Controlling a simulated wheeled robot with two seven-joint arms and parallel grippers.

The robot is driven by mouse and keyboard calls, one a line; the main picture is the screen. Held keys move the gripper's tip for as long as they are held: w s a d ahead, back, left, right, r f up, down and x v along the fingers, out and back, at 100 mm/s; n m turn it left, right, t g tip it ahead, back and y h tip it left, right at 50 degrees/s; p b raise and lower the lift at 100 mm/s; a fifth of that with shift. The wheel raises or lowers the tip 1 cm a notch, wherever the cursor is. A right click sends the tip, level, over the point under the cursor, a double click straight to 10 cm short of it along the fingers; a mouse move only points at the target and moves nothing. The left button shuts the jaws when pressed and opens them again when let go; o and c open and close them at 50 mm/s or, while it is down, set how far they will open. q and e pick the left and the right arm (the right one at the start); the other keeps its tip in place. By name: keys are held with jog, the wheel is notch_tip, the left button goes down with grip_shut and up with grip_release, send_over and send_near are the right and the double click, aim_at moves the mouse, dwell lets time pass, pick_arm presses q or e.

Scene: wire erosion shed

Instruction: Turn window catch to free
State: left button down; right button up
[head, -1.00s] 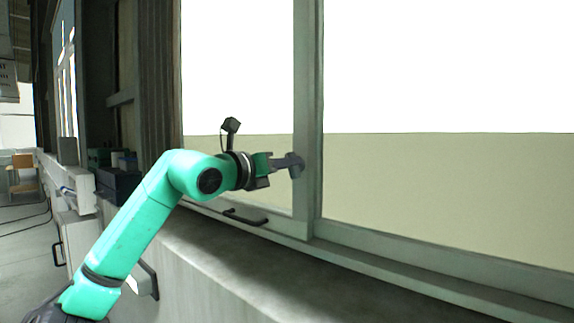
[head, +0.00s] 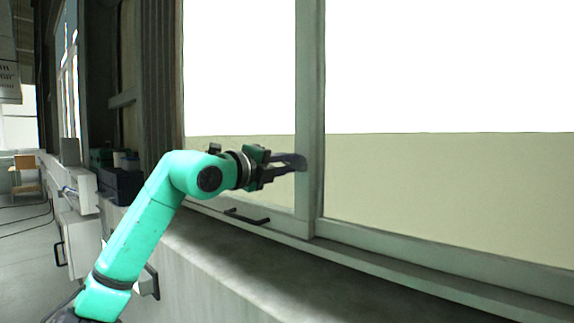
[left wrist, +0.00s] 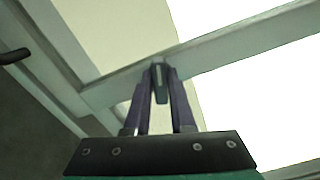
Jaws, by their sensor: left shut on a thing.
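The window catch (left wrist: 161,88) shows in the left wrist view as a small dark piece on the upright window bar, between my fingertips. My left gripper (head: 300,162) is shut on it, and its fingers also show in the left wrist view (left wrist: 159,72), coming together at the catch. In the head view the fingers reach the upright bar (head: 310,110) from the left and hide most of the catch. How far the catch is turned cannot be told clearly. My right gripper is not in view.
A black pull handle (head: 246,217) sits on the lower window rail, below my left gripper. A concrete sill (head: 215,250) runs beneath the window. Dark boxes (head: 122,186) stand further left along the wall. The large right pane (head: 450,190) is unobstructed.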

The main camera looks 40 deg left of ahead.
pick_arm(q)
jog(key=shift+f+n, duration=0.1)
jog(key=shift+n, duration=1.5)
jog(key=c, duration=0.8)
grip_release()
jog(key=shift+w, duration=0.1)
jog(key=shift+o, duration=0.2)
jog(key=s+b, duration=0.8)
jog(key=s, duration=0.6)
jog(key=shift+s+d, duration=0.15)
jog(key=shift+s, duration=0.15)
